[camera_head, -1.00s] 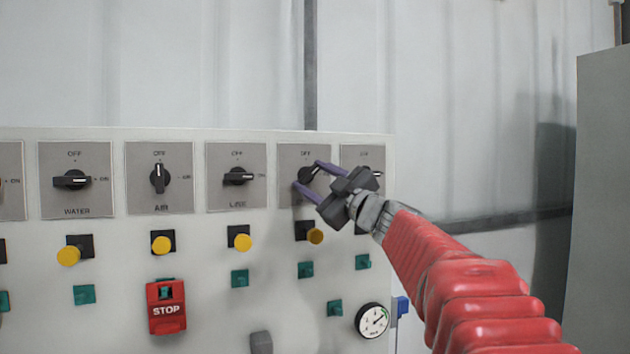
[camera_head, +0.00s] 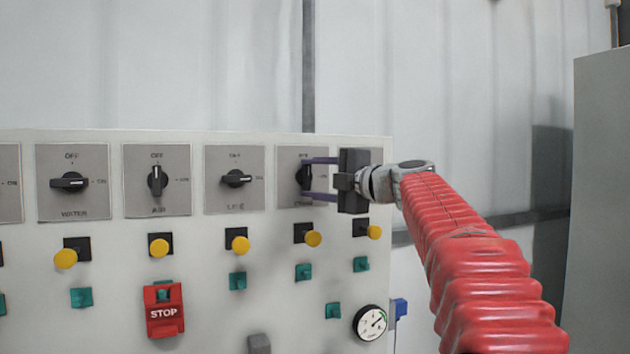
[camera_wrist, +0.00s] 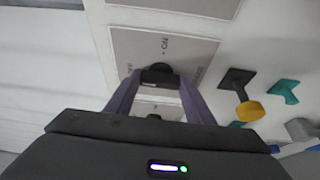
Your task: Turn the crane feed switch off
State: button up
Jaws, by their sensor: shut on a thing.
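A black rotary switch (camera_head: 301,179) sits on a grey plate near the right end of the panel's top row. Its label is mostly hidden, so I cannot read whether it says crane. My gripper (camera_head: 306,179) reaches in from the right, its purple fingers above and below the knob, shut on it. In the wrist view the knob (camera_wrist: 160,73) lies between the fingertips of my gripper (camera_wrist: 158,88), on a plate with "ON" printed above it. The exact angle of its handle is hard to tell.
Switches marked water (camera_head: 69,182), air (camera_head: 157,181) and line (camera_head: 236,179) stand to the left. Yellow buttons (camera_head: 313,239) and green ones lie below, with a red stop box (camera_head: 164,309) and a gauge (camera_head: 370,322). A grey cabinet (camera_head: 600,200) stands at right.

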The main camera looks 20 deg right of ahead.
jog(key=shift+a+f+n, duration=0.2)
jog(key=shift+f+n, duration=0.05)
jog(key=shift+n, duration=0.05)
jog(key=o, duration=1.1)
jog(key=shift+r, duration=0.1)
jog(key=shift+c, duration=0.2)
jog(key=shift+d, duration=0.1)
jog(key=shift+s, duration=0.1)
jog(key=shift+s+d, duration=0.2)
jog(key=shift+s, duration=0.05)
jog(key=v, duration=1.3)
jog(key=shift+r, duration=0.1)
